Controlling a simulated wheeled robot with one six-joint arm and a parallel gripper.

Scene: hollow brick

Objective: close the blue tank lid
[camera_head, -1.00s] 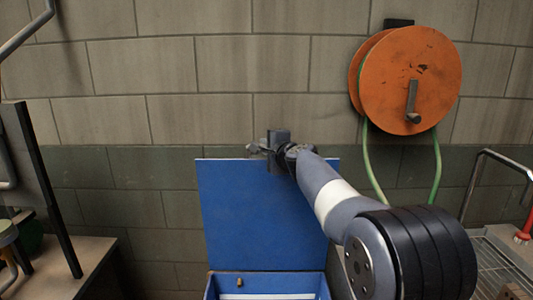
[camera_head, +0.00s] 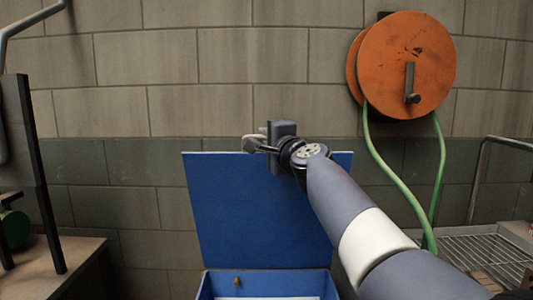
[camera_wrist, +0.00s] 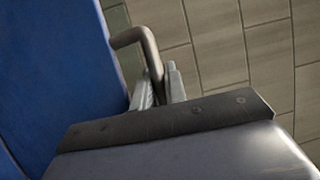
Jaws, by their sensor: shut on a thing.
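The blue tank lid (camera_head: 250,215) stands raised, well open, above the blue tank (camera_head: 208,285) at the bottom of the head view. My gripper (camera_head: 262,144) is at the lid's top edge. In the wrist view the lid's blue face (camera_wrist: 60,60) fills the left. A bent grey metal handle (camera_wrist: 146,42) runs down between the fingertips of my gripper (camera_wrist: 160,88), which is shut on it. The handle's lower end is hidden by the fingers and gripper body.
An orange hose reel (camera_head: 415,65) with a green hose (camera_head: 390,175) hangs on the block wall at right. A metal rack (camera_head: 485,250) stands below it at right. A bench (camera_head: 75,260) with a dark upright frame stands at left.

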